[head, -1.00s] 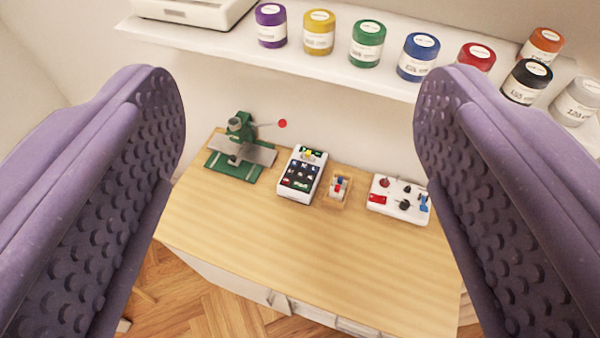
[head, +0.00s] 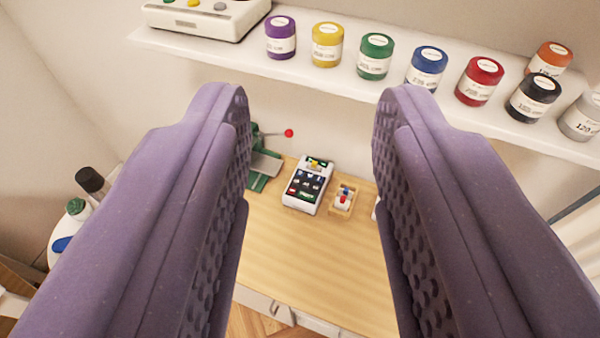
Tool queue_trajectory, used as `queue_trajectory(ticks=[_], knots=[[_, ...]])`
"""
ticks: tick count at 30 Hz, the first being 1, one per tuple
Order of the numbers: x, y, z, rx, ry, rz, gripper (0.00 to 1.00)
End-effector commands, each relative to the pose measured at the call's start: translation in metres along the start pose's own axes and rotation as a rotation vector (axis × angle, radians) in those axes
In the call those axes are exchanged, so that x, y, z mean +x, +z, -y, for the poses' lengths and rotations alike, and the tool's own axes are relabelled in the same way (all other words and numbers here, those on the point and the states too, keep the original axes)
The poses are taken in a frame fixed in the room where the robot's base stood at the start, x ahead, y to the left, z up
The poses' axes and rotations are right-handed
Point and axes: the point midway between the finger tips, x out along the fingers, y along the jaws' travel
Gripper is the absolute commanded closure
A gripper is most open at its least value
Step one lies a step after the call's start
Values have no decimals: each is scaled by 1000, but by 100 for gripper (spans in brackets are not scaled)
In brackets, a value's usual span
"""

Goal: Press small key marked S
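A small white keypad device (head: 308,186) with dark, green and blue keys and a yellow piece near its top lies on the wooden table (head: 310,255). The markings on its keys are too small to read, so I cannot tell which is S. My gripper (head: 312,105) has two purple padded fingers, one on each side of the view. They are apart with nothing between them. The keypad shows between the fingers, farther away and below, not touched.
A small wooden box (head: 342,201) with red and blue pieces stands right of the keypad. A green press (head: 262,170) with a red-knobbed lever is partly hidden by the left finger. A wall shelf (head: 400,92) with several paint jars is above. Bottles (head: 72,225) stand at left.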

Motion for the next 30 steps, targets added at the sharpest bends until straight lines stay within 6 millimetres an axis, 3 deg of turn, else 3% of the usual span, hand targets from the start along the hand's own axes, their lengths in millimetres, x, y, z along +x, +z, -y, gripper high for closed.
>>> queue_trajectory(ticks=[1, 5, 30], knots=[[0, 0, 0, 0, 0, 0, 73], [0, 0, 0, 0, 0, 0, 100], [0, 0, 0, 0, 0, 0, 100]])
